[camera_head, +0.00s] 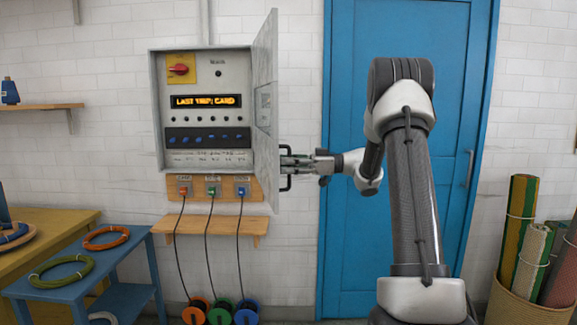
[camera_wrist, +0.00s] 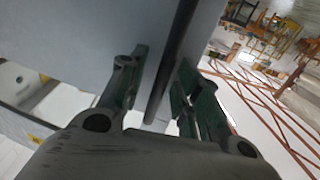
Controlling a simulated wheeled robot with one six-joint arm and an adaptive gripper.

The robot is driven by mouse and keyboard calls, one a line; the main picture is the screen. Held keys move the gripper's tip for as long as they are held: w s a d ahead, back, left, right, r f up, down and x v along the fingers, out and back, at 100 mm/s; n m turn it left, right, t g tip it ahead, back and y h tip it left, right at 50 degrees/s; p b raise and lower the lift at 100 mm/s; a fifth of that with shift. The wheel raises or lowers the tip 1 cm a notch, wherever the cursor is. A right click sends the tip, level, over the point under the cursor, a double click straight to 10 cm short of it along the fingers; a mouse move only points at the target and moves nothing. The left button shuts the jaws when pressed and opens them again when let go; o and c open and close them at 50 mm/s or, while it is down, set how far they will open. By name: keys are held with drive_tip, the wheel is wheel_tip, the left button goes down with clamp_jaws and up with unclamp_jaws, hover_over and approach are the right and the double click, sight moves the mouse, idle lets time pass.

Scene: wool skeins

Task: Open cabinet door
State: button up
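The grey cabinet (camera_head: 160,110) hangs on the white wall, and its inside panel shows in the head view. Its door (camera_head: 265,85) is swung out at the right side, seen nearly edge-on. A dark bar handle (camera_head: 287,184) sits on the door's outer face. My gripper (camera_head: 289,161) is at this handle, to the right of the door. In the wrist view the handle (camera_wrist: 174,65) runs between the two fingers of my gripper (camera_wrist: 160,85), with a visible gap to the left finger. The fingers stand apart, open around the bar; contact on the right side is unclear.
A blue door (camera_head: 345,130) stands behind my arm. Below the cabinet, a small wooden shelf (camera_head: 215,227) and hanging cables lead to coloured reels (camera_head: 220,313). A blue table (camera_head: 60,287) with coils stands at left. A basket (camera_head: 520,305) of rolls stands at right.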

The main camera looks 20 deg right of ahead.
drive_tip(key=v, duration=1.2)
